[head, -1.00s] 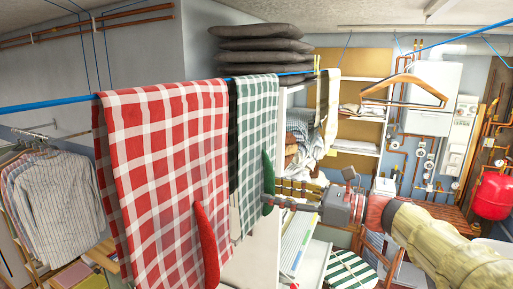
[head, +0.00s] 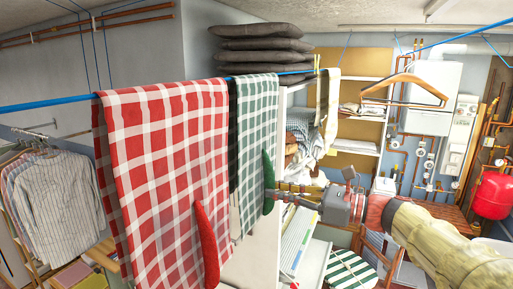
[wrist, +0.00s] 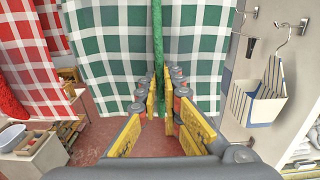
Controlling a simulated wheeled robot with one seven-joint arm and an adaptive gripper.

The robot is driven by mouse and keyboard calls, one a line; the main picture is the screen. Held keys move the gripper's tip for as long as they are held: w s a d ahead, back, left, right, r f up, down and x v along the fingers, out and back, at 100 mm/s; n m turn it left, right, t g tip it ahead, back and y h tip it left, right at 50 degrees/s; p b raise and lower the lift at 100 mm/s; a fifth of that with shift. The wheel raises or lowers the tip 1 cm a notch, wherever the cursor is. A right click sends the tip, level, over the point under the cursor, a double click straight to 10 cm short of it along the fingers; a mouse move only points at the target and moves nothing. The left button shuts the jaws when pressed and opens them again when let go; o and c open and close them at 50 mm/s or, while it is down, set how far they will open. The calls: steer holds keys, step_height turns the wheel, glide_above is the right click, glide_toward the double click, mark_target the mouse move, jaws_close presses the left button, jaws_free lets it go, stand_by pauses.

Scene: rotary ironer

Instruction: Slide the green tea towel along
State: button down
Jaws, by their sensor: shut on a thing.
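The green and white checked tea towel (head: 254,120) hangs over a blue line, behind and to the right of the red checked towel (head: 165,160). A plain dark green tab (head: 268,182) stands out from its face. In the wrist view the tea towel (wrist: 115,55) fills the upper middle, and the tab (wrist: 158,45) runs down as a narrow strip between the yellow fingers. My gripper (wrist: 163,85) is shut on this green tab. In the head view my gripper (head: 277,194) reaches it from the right. The exact contact is partly hidden by the fingers.
Stacked dark cushions (head: 262,45) stand behind the towel. A striped stool (head: 350,270) is below my arm.

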stand_by(0.4)
steer(key=w+p, duration=0.1)
steer(key=w+d, duration=0.1)
steer(key=w, duration=0.1)
steer(key=w+d+p, duration=0.1)
steer(key=w, duration=0.1)
steer(key=shift+w+p, duration=0.15)
steer(key=shift+p, duration=0.15)
stand_by(0.5)
steer(key=c, duration=1.9)
jaws_free()
steer(key=shift+p+v, duration=0.35)
steer(key=shift+v, duration=2.65)
